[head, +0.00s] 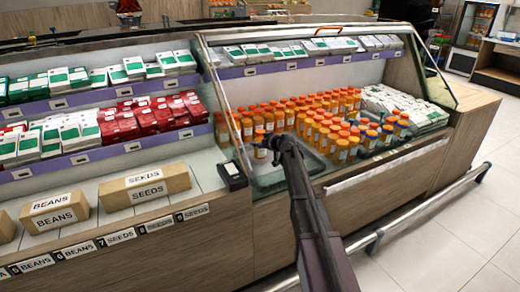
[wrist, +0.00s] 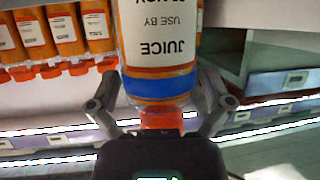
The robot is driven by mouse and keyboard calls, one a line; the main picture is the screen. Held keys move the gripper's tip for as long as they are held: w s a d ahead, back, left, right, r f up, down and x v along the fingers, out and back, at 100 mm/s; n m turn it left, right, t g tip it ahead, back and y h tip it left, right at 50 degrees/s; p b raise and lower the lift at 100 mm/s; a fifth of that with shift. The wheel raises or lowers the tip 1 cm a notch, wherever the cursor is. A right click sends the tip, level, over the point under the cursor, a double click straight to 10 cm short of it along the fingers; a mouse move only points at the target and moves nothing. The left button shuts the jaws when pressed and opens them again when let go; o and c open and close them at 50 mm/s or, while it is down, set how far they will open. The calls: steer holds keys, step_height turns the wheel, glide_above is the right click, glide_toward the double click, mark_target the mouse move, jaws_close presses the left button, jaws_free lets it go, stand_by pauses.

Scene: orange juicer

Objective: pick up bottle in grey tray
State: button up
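The juice bottle (wrist: 158,45) has a white label reading "JUICE", a blue band and an orange cap (wrist: 160,120). It appears upside down in the wrist view, its cap towards my palm.
Several more orange-capped bottles (head: 318,112) stand close behind and to the right, and also show in the wrist view (wrist: 65,35). A slanted glass side panel (head: 222,100) is just left. White cartons (head: 405,105) lie at the right. The floor (head: 450,235) at right is clear.

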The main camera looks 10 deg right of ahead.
steer(key=c, duration=1.1)
steer(key=shift+r, duration=0.1)
step_height(320, 180, up, 10)
steer(key=p, duration=1)
